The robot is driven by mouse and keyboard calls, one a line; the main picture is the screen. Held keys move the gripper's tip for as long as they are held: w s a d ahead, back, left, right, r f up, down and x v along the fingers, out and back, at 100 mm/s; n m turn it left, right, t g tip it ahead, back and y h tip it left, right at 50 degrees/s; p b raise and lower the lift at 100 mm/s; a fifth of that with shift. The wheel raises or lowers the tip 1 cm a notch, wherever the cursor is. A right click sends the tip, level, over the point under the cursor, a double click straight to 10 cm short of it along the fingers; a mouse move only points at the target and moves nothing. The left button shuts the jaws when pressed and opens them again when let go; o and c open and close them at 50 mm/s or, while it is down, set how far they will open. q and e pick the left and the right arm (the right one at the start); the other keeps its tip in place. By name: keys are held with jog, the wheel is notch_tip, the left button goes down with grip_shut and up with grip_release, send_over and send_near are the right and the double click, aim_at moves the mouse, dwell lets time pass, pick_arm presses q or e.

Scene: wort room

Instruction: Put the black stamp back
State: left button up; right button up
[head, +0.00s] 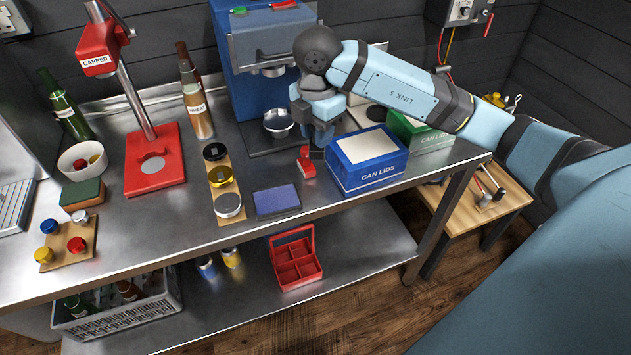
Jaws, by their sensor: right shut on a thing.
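My right gripper (318,138) points down over the steel bench, between the red stamp and the blue can lids box. It is shut on a small dark thing, which looks like the black stamp (317,153); the fingers hide most of it. I cannot tell whether its base touches the bench. A red stamp (306,162) stands just left of the gripper, very close to it. A dark blue ink pad (277,201) lies in front and to the left. My left gripper is not in view.
The blue can lids box (366,162) stands close to the right, with a green box (419,134) behind it. A blue machine (262,70) with a metal bowl (278,123) is behind left. The bench front is clear.

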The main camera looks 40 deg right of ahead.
notch_tip(320, 180, down, 13)
jog(key=shift+f, duration=0.15)
jog(key=shift+f, duration=0.1)
dwell(0.3)
jog(key=o, duration=0.8)
